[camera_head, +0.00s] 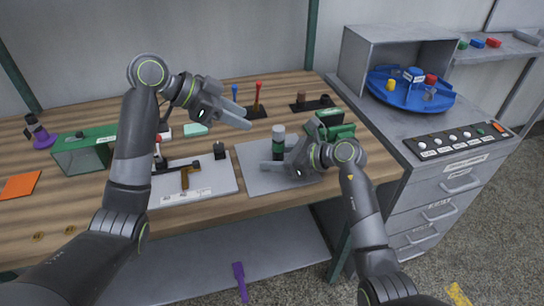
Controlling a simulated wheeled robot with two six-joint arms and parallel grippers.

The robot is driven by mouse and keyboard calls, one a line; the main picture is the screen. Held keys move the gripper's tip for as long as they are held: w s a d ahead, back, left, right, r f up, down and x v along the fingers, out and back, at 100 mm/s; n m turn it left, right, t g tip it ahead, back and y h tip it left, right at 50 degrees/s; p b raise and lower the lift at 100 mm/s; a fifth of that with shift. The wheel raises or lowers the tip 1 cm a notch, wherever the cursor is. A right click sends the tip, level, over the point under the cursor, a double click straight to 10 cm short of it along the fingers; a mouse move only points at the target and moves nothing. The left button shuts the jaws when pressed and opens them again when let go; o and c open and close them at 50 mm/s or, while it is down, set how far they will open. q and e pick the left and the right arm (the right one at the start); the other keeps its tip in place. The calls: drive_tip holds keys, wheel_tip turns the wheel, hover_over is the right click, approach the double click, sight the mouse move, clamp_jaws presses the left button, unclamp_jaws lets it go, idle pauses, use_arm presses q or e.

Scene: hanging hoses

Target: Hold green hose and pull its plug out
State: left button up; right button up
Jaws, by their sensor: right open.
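No hanging green hose and no plug can be made out clearly in the head view.
Green blocks (337,125) stand behind my right gripper. A white board with black and brown fittings (193,182) lies left of the plate. A green box (84,151) is at left. A grey cabinet (440,200) with a blue turntable (411,97) stands at right.

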drive_tip(key=shift+w+a+f, duration=0.2)
drive_tip(key=shift+a+f, duration=0.05)
drive_tip(key=shift+a, duration=0.3)
use_arm(q)
drive_tip(key=shift+o, duration=0.2)
use_arm(e)
drive_tip(key=c, duration=1.1)
use_arm(q)
drive_tip(key=shift+o, duration=1.1)
use_arm(e)
drive_tip(key=shift+o, duration=0.2)
use_arm(q)
drive_tip(key=shift+o, duration=0.3)
drive_tip(key=shift+s+d+f, duration=0.15)
drive_tip(key=shift+d+f, duration=0.15)
drive_tip(key=n+t+y, duration=0.2)
drive_tip(key=n+t, duration=0.5)
drive_tip(key=t, duration=0.1)
approach(275, 135)
drive_tip(key=x, duration=1.1)
drive_tip(key=shift+w+d+f, duration=0.2)
drive_tip(key=shift+w, duration=0.05)
